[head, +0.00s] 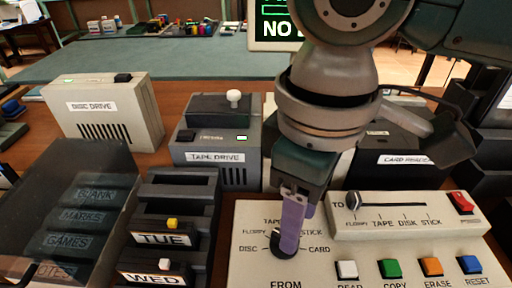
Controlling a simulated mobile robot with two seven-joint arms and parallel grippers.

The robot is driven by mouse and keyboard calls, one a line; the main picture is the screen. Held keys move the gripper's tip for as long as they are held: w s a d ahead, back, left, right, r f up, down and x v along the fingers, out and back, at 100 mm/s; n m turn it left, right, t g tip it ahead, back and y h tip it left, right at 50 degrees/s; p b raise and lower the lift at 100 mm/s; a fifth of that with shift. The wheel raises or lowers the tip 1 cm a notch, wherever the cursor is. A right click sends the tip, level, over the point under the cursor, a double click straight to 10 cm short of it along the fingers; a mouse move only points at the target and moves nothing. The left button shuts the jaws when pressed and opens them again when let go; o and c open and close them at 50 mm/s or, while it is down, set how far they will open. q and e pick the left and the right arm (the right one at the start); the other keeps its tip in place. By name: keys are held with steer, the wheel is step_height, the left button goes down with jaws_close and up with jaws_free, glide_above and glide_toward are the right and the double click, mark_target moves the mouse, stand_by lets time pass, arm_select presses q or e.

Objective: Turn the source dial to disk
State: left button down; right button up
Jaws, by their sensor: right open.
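The source dial (283,250) is a dark round knob above the word FROM on the cream control panel (250,272). Labels around it read DISC at left, FLOPPY and TAPE at upper left, STICK at upper right and CARD at right. My right gripper (291,240) reaches down from above, its purple fingers at the dial and covering much of it. I cannot tell whether the fingers touch it, and the dial's pointer direction is hidden. The gripper is open. My left gripper is not in view.
The TO slider (353,201) sits on a raised block right of the dial. READ, COPY, ERASE and RESET buttons line the front, with a red switch (461,202) above. Disk drive (105,110), tape drive (215,145) and card reader (400,160) stand behind. A partly covered screen (275,28) shows green text.

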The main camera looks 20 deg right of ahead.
steer(key=shift+f+b, duration=0.35)
steer(key=shift+f, duration=1.65)
jaws_close()
